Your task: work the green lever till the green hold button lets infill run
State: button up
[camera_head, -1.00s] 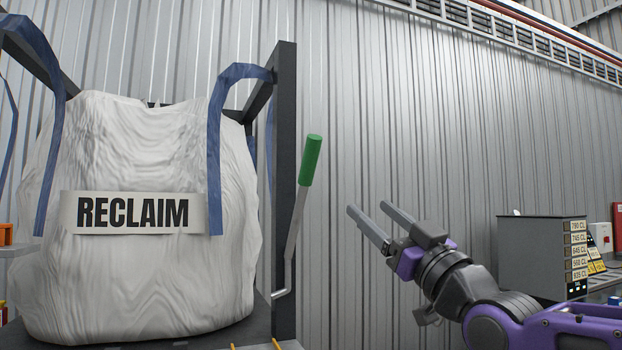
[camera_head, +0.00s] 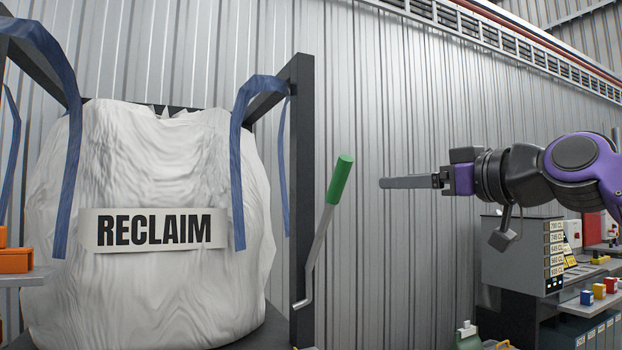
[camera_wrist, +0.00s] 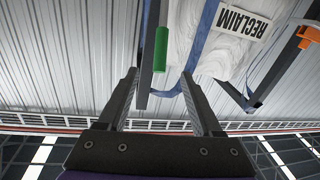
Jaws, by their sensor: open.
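The green lever (camera_head: 340,180) has a green grip on a bent grey rod, beside the dark frame post right of the big white bag. It leans up and slightly right. My gripper (camera_head: 381,183) points left at it from the right, at about grip height in the picture, and appears apart from it. In the wrist view the green lever grip (camera_wrist: 161,49) shows beyond and between my open fingers (camera_wrist: 158,82), nearer the left one. Nothing is between the fingers. I cannot make out a green hold button.
The white bag (camera_head: 180,290) marked RECLAIM hangs by blue straps in a dark frame (camera_head: 302,200). A grey cabinet (camera_head: 515,258) with number labels stands at right, near shelves of small coloured blocks (camera_head: 598,291). An orange item (camera_head: 14,261) sits at far left.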

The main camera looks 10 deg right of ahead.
aim_at(344, 183)
jog(key=p+x, duration=0.2)
jog(key=x, duration=1.5)
jog(key=shift+a+r+p, duration=0.1)
jog(key=shift+a+p, duration=0.05)
jog(key=shift+p, duration=0.15)
grip_shut()
dwell(0.9)
